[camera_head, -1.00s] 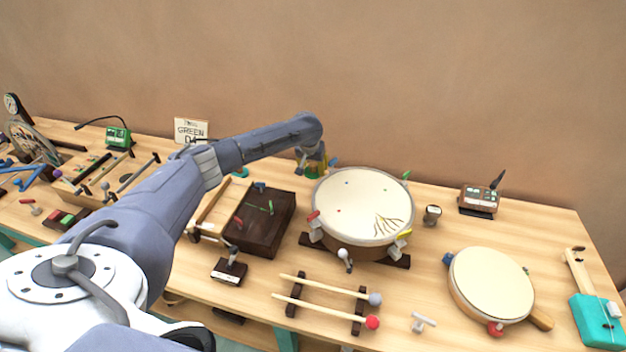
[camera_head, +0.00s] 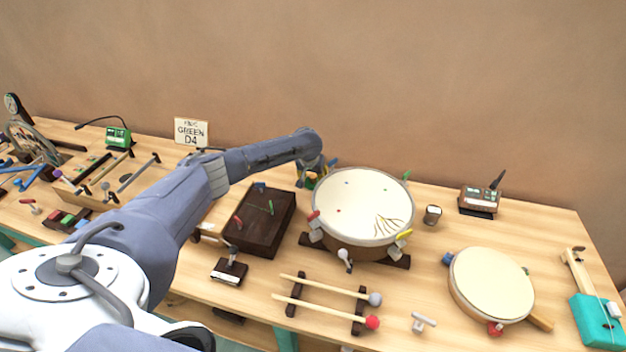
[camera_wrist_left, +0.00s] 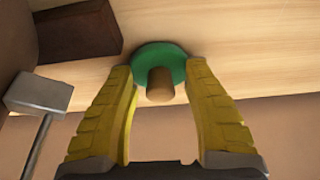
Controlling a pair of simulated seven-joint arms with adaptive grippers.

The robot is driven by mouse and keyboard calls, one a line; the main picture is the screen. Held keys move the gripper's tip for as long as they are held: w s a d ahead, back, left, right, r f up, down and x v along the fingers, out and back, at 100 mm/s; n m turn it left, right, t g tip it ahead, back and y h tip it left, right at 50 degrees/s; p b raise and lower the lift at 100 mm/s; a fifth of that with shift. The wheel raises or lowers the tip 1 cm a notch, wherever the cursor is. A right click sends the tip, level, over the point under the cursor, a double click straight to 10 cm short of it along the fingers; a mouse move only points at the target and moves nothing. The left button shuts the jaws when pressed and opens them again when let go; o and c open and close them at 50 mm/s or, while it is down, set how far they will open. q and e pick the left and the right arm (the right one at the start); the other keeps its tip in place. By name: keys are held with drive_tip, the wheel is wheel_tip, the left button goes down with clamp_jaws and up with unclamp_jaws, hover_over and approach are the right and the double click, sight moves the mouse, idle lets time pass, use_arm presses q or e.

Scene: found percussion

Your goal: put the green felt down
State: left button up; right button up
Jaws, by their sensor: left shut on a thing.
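The green felt (camera_wrist_left: 160,62) is a round disc with a tan peg (camera_wrist_left: 160,86) in the left wrist view. It sits between the yellow fingertips of my left gripper (camera_wrist_left: 160,78), which is shut on it. Pale table wood shows behind the disc; I cannot tell whether the disc touches it. In the head view my left gripper (camera_head: 312,174) is low over the back of the table, just behind and left of the large drum (camera_head: 362,205). The felt is too small and covered there to make out clearly. My right gripper is not in view.
A dark wooden box (camera_head: 262,238) stands left of the drum. A sign (camera_head: 191,132) reading "GREEN D4" stands by the wall. Mallets on a rack (camera_head: 325,290) lie in front. A small metronome-like box (camera_head: 480,198) is at the back right, with bare table near it.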

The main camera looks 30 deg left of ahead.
use_arm(q)
drive_tip(key=shift+f, duration=0.15)
drive_tip(key=o, duration=1.2)
drive_tip(key=shift+o, duration=0.2)
drive_tip(key=v, duration=1.2)
drive_tip(key=shift+r, duration=0.2)
